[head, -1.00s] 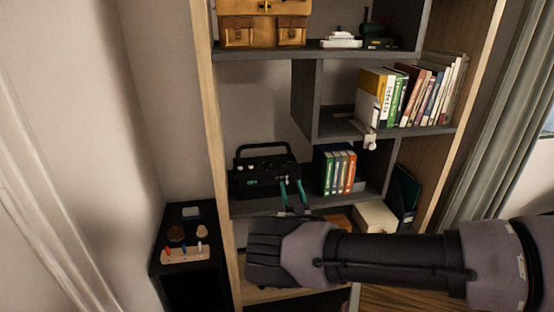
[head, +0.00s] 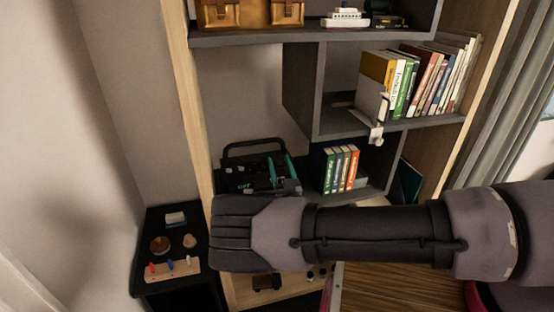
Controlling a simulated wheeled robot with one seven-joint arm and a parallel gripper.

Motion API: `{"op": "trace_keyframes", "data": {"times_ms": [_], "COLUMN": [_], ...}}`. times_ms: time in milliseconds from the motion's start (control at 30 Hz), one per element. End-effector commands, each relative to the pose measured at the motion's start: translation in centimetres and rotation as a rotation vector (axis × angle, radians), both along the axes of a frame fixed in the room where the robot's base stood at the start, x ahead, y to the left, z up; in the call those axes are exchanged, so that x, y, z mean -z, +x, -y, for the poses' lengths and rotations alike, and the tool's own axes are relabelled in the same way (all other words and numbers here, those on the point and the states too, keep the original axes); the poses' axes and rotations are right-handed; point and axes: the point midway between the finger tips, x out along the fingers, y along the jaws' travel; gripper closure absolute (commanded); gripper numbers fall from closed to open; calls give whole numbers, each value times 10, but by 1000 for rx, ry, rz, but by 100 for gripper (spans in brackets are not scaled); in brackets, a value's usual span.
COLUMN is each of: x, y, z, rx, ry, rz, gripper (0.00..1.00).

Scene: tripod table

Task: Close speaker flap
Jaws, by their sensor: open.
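The speaker (head: 237,172) is a black box with a carry handle and knobs on top. It stands on a lower shelf at the left of the bookcase. My gripper (head: 280,165) is open, its two teal fingers apart in front of the speaker's right part. I cannot tell whether the fingers touch the speaker. My arm and wrist hide the lower front of the speaker and the shelf edge below it. The flap cannot be made out clearly.
Several upright books (head: 341,169) stand right of the speaker. More books (head: 424,80) and a white hook-like object (head: 376,134) are on the shelf above. A black side table (head: 145,281) with small items stands at left. The bookcase side post (head: 189,110) is close left of the speaker.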

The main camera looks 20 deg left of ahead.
Motion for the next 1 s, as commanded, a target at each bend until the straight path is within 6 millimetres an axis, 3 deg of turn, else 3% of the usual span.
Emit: {"op": "trace_keyframes", "data": {"times_ms": [267, 367, 433, 467, 1000], "x": [-1, -1, 0, 0, -6], "y": [-1, -1, -1, -1, 4], "z": [0, 0, 0, 0, -3], "rx": [-1, 0, -1, -1, 2], "ry": [0, 0, 0, 0, -77], "rz": [0, 0, 0, 0, -133], "gripper": [40, 71, 97, 100, 100]}}
